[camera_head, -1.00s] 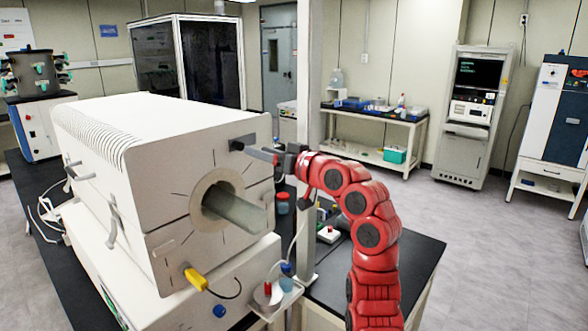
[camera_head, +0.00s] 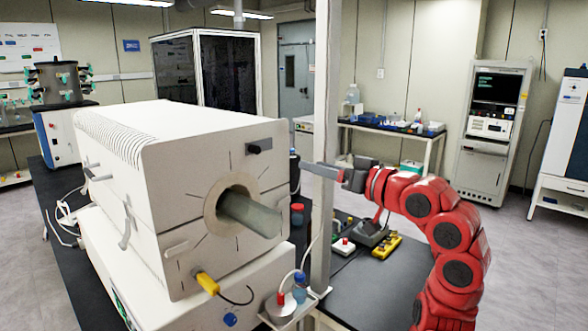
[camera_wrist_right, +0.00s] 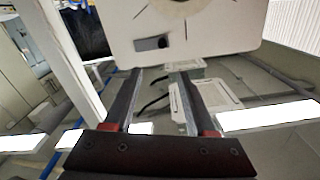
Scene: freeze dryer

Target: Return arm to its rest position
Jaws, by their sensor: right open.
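My right arm is red and comes in from the lower right of the head view. The machine's face and black handle (camera_wrist_right: 151,43) show beyond the fingertips. My left gripper is not in view.
A metal post (camera_head: 322,120) stands close by the right gripper. A glass tube (camera_head: 250,214) sticks out of the machine's round opening. A yellow block (camera_head: 386,246) and small items lie on the black bench (camera_head: 375,290). A cabinet with a screen (camera_head: 490,130) stands at the back right.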

